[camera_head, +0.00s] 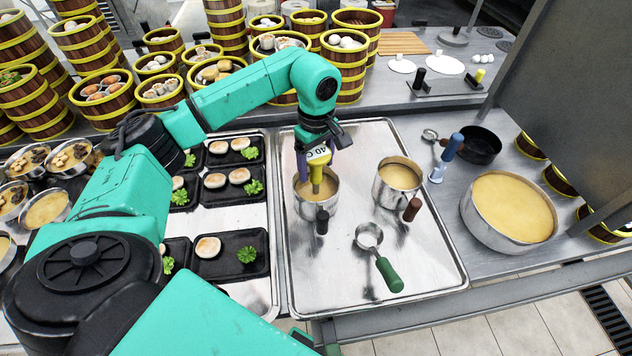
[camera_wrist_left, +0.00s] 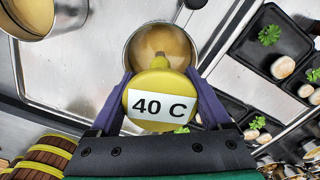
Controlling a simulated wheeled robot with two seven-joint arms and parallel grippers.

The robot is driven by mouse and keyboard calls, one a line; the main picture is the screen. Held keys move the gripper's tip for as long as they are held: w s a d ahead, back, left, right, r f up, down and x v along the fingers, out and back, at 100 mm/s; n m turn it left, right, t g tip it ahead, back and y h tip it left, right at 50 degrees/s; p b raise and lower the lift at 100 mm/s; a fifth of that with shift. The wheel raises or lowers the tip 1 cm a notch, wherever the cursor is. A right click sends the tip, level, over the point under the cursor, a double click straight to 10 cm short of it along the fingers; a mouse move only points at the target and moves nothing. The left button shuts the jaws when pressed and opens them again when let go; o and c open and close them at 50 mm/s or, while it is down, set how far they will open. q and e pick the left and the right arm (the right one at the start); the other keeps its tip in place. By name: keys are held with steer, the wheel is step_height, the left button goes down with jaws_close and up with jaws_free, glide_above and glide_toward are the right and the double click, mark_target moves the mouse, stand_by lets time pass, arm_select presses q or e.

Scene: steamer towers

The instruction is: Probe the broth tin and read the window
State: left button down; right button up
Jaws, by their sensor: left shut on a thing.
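My left gripper (camera_head: 314,165) is shut on a yellow probe (camera_head: 318,157), held upright over a black-handled metal tin (camera_head: 306,208) of tan broth. The probe's stem points down inside the tin's rim; whether its tip is in the broth I cannot tell for certain. In the left wrist view, the gripper's purple fingers (camera_wrist_left: 165,98) clasp the round yellow head (camera_wrist_left: 158,82), and its white window (camera_wrist_left: 161,107) reads "40 C". The tin (camera_wrist_left: 135,50) shows behind it. A second broth tin (camera_head: 385,195) with a brown handle stands to the right. My right gripper is not in view.
A green-handled ladle (camera_head: 388,274) lies on the metal tray (camera_head: 350,275) in front of the tins. Right are a blue-handled tool (camera_head: 447,157), a black bowl (camera_head: 480,145) and a large broth pot (camera_head: 485,222). Black food trays (camera_head: 232,268) lie left; steamer towers (camera_head: 345,70) stand behind.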

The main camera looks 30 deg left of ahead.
arm_select(q)
steer(key=shift+r+p, duration=4.5)
steer(key=shift+r, duration=2.1)
steer(key=shift+f, duration=0.1)
